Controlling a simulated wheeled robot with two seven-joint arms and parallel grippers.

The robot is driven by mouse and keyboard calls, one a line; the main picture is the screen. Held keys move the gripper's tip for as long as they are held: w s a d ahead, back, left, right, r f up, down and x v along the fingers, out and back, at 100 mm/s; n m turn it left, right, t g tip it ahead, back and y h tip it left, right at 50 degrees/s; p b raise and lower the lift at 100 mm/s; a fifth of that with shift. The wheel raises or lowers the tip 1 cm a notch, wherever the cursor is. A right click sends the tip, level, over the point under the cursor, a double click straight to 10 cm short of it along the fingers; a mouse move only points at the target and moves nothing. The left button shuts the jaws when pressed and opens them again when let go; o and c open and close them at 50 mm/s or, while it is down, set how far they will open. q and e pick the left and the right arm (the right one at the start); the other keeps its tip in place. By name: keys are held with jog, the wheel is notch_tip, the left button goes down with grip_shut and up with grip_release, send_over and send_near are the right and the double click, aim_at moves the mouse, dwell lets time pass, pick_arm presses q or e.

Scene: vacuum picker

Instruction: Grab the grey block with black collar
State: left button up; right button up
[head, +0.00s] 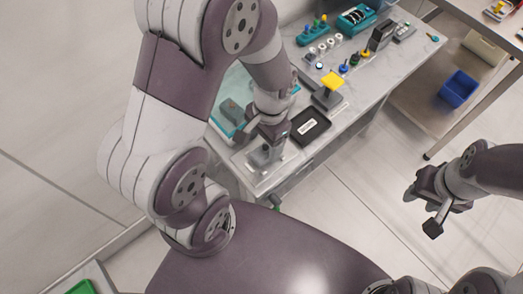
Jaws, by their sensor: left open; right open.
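A pale grey block (263,157) stands on a light base at the near left corner of the workbench. Its top is close under my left gripper (268,132), and a dark band shows there; I cannot tell whether that is a collar or part of the gripper. My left gripper is open, pointing down over the block; whether its fingers touch the block is hidden. My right gripper (421,210) is open and empty, out over the floor to the right of the bench.
A black tray with a white label (309,127) lies right of the block. A yellow-topped grey stand (331,84) is behind it. A teal tray (219,122) holds a dark grey piece (233,112). A blue bin (458,89) sits on a lower shelf at right.

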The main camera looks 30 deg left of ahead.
aim_at(266, 148)
pick_arm(q)
jog(key=f, duration=0.4)
jog(key=shift+w+d+f, duration=0.1)
jog(key=shift+w+d, duration=0.1)
jog(key=shift+d, duration=0.15)
jog(key=shift+s+a, duration=0.1)
jog(key=shift+a, duration=0.05)
jog(key=shift+s+a, duration=0.1)
jog(key=shift+s, duration=0.05)
jog(key=c, duration=1.1)
pick_arm(e)
jog(key=shift+w+d+f, duration=0.15)
jog(key=shift+d+f, duration=0.35)
jog(key=shift+f, duration=0.05)
